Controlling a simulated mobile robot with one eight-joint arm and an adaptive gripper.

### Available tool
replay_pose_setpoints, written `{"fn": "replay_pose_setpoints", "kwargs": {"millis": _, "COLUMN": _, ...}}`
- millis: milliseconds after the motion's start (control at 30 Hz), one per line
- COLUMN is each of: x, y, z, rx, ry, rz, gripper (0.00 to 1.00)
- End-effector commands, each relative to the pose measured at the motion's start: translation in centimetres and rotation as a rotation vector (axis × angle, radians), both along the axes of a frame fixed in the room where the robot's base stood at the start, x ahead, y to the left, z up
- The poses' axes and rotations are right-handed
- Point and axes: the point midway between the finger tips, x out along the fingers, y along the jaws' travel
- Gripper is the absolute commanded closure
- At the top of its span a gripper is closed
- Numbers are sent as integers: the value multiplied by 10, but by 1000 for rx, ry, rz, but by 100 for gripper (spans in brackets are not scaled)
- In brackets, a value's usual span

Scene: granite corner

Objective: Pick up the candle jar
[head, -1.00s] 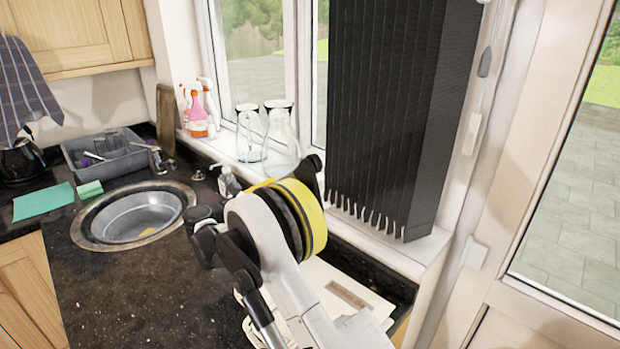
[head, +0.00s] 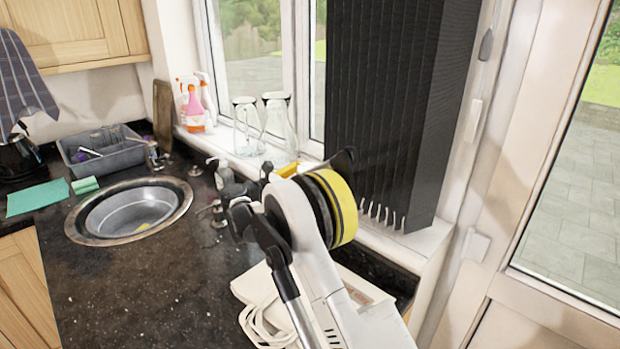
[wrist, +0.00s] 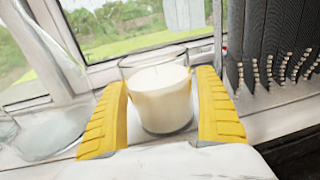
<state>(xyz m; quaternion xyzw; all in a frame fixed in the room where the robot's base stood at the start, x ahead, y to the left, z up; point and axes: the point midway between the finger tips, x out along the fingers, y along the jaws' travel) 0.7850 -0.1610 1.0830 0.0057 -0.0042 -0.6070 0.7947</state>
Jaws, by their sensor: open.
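The candle jar (wrist: 162,98) is a clear glass with white wax. It stands upright on the white windowsill in the wrist view. My gripper (wrist: 163,82) is open, with one yellow finger on each side of the jar. The jar is between the fingers; I cannot tell whether either finger touches it. In the head view my gripper, with a yellow finger (head: 287,170) showing, is at the sill behind my arm. The jar cannot be made out there.
Glass vessels (head: 247,126) stand on the sill left of my gripper, and one also shows in the wrist view (wrist: 52,130). Spray bottles (head: 194,108) are farther left. A black pleated blind (head: 385,110) hangs close on the right. A white device with a cable (head: 262,285) lies on the counter below.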

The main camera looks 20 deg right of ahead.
Motion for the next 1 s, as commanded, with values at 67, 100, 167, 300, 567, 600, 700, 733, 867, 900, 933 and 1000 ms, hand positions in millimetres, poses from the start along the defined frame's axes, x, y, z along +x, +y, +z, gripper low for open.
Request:
{"fn": "replay_pose_setpoints", "kwargs": {"millis": 67, "x": 0, "y": 1, "z": 1, "rx": 0, "ry": 0, "rz": 1, "gripper": 17}}
{"fn": "replay_pose_setpoints", "kwargs": {"millis": 100, "x": 0, "y": 1, "z": 1, "rx": 0, "ry": 0, "rz": 1, "gripper": 17}}
{"fn": "replay_pose_setpoints", "kwargs": {"millis": 167, "x": 0, "y": 1, "z": 1, "rx": 0, "ry": 0, "rz": 1, "gripper": 31}}
{"fn": "replay_pose_setpoints", "kwargs": {"millis": 300, "x": 0, "y": 1, "z": 1, "rx": 0, "ry": 0, "rz": 1, "gripper": 71}}
{"fn": "replay_pose_setpoints", "kwargs": {"millis": 567, "x": 0, "y": 1, "z": 1, "rx": 0, "ry": 0, "rz": 1, "gripper": 71}}
{"fn": "replay_pose_setpoints", "kwargs": {"millis": 600, "x": 0, "y": 1, "z": 2, "rx": 0, "ry": 0, "rz": 1, "gripper": 71}}
{"fn": "replay_pose_setpoints", "kwargs": {"millis": 700, "x": -1, "y": 3, "z": 6, "rx": 0, "ry": 0, "rz": 1, "gripper": 71}}
{"fn": "replay_pose_setpoints", "kwargs": {"millis": 733, "x": -1, "y": 4, "z": 8, "rx": 0, "ry": 0, "rz": 1, "gripper": 71}}
{"fn": "replay_pose_setpoints", "kwargs": {"millis": 867, "x": -1, "y": 5, "z": 22, "rx": -1, "ry": 0, "rz": 1, "gripper": 71}}
{"fn": "replay_pose_setpoints", "kwargs": {"millis": 900, "x": -1, "y": 5, "z": 29, "rx": -1, "ry": 0, "rz": 1, "gripper": 71}}
{"fn": "replay_pose_setpoints", "kwargs": {"millis": 933, "x": -1, "y": 5, "z": 34, "rx": -1, "ry": 0, "rz": 1, "gripper": 71}}
{"fn": "replay_pose_setpoints", "kwargs": {"millis": 1000, "x": -1, "y": 5, "z": 47, "rx": -1, "ry": 0, "rz": 1, "gripper": 71}}
